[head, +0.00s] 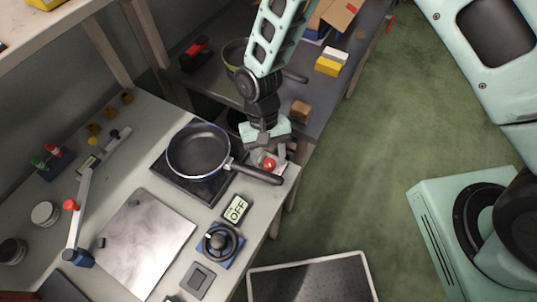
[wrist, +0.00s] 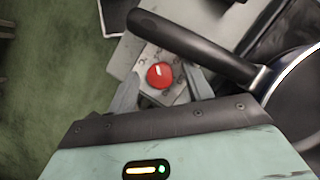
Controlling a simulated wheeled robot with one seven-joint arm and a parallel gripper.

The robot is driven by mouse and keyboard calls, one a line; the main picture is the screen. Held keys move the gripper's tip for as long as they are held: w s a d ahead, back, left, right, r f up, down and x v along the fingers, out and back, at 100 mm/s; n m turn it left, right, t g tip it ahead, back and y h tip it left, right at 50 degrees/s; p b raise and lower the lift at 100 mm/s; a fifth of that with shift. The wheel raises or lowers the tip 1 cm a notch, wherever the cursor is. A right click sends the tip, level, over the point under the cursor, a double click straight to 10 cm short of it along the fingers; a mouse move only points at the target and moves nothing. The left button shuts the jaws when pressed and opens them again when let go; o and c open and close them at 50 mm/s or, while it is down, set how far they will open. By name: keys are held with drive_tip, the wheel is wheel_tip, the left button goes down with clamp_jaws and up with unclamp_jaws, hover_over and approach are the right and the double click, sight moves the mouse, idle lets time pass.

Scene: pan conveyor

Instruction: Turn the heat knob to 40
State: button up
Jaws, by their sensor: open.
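The heat knob (head: 219,241) is a round black dial on a blue base near the table's front edge in the head view. The display (head: 235,209) beside it reads OFF. My gripper (head: 269,160) is open, pointing down over a red button (head: 269,163) on a pale plate, well above the knob in the picture. In the wrist view the red button (wrist: 160,75) shows between the two open fingers (wrist: 160,88). The fingers hold nothing. The knob is not seen in the wrist view.
A frying pan (head: 198,151) sits on a dark burner plate (head: 214,192), its handle (wrist: 190,45) close to my fingers. A shiny metal plate (head: 146,244) and a grey square pad (head: 198,278) lie nearby. A dark flat panel (head: 313,280) stands off the table's front edge.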

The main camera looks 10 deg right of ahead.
drive_tip(key=c, duration=1)
drive_tip(key=shift+o, duration=0.2)
drive_tip(key=m+y, duration=0.1)
drive_tip(key=m, duration=0.2)
drive_tip(key=m+y, duration=0.1)
drive_tip(key=m, duration=0.1)
drive_tip(key=shift+d+m+b, duration=0.15)
drive_tip(key=shift+m+b, duration=0.15)
drive_tip(key=shift+m, duration=0.1)
drive_tip(key=m+y, duration=0.1)
drive_tip(key=m, duration=0.2)
drive_tip(key=m+t+y, duration=0.1)
drive_tip(key=m, duration=0.2)
drive_tip(key=shift+d+t+b, duration=0.1)
drive_tip(key=shift+t+b, duration=0.2)
drive_tip(key=shift+b, duration=0.05)
drive_tip(key=shift+r, duration=0.1)
drive_tip(key=o, duration=1)
drive_tip(key=shift+s, duration=0.1)
drive_tip(key=shift+c, duration=0.2)
